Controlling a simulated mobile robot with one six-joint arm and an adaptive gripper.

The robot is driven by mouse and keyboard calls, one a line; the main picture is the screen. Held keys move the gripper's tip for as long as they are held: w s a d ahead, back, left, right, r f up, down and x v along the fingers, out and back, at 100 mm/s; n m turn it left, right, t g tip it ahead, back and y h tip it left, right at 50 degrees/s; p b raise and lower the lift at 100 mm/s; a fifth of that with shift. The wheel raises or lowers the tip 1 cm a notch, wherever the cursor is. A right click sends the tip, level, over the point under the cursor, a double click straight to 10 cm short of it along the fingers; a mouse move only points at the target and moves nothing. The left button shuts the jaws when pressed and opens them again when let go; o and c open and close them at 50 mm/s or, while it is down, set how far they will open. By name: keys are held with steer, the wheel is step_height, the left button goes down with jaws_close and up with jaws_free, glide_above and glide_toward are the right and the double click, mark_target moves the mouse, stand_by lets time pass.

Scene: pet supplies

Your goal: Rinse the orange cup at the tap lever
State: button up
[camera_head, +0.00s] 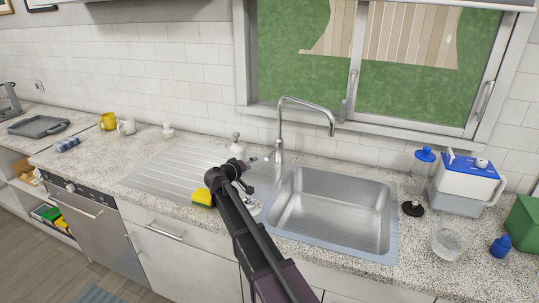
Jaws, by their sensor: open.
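A yellow-orange cup (108,121) stands on the counter at the back left, beside a pale grey mug (127,126). The tall chrome tap (281,128) rises behind the sink (335,205), with its spout bent to the right over the basin. My arm reaches up from the bottom, and my gripper (249,163) is at the sink's left side, close to the tap base. It is open, with no cup in it. The tap lever is hard to tell apart from my gripper's tip there. The cup is far to the left of my gripper.
A yellow sponge (202,197) is just left of my wrist on the drainboard (160,172). A white bottle (237,147) stands behind my gripper. A blue-lidded container (465,185), a glass (449,242) and a blue bottle (500,246) stand right of the sink. The basin looks empty.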

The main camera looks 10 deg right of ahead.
mark_target(270, 155)
steer(key=shift+w, duration=0.15)
steer(key=b+x, duration=0.2)
steer(key=x, duration=1)
steer(key=shift+f+b, duration=0.1)
steer(key=shift+b, duration=0.25)
steer(key=shift+x, duration=0.8)
steer(key=shift+d, duration=0.1)
jaws_close()
